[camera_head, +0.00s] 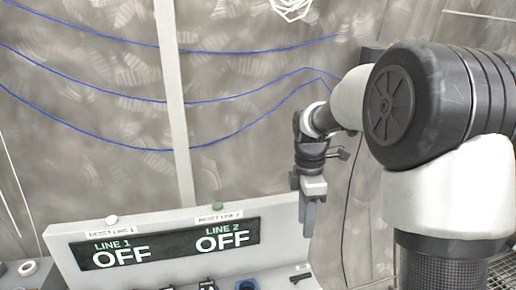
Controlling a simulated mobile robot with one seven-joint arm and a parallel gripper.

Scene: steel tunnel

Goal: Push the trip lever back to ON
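A grey console has a dark display panel (170,244) that reads LINE 1 OFF and LINE 2 OFF. Several small dark parts show along the bottom edge of the picture, among them one at the right (301,275) and one near the middle (246,285). They are cut off or too small to tell which is the trip lever. My gripper (308,222) hangs pointing down at the right end of the display, above the console's right side. It shows no object in it. Its fingers overlap in this view, so their gap is hidden.
A white button (112,220) and a green button (217,206) sit on top of the console above labels. Blue cables (120,97) hang along the grey tunnel wall behind. A pale vertical post (176,110) stands behind the console. A white ring (28,268) lies at far left.

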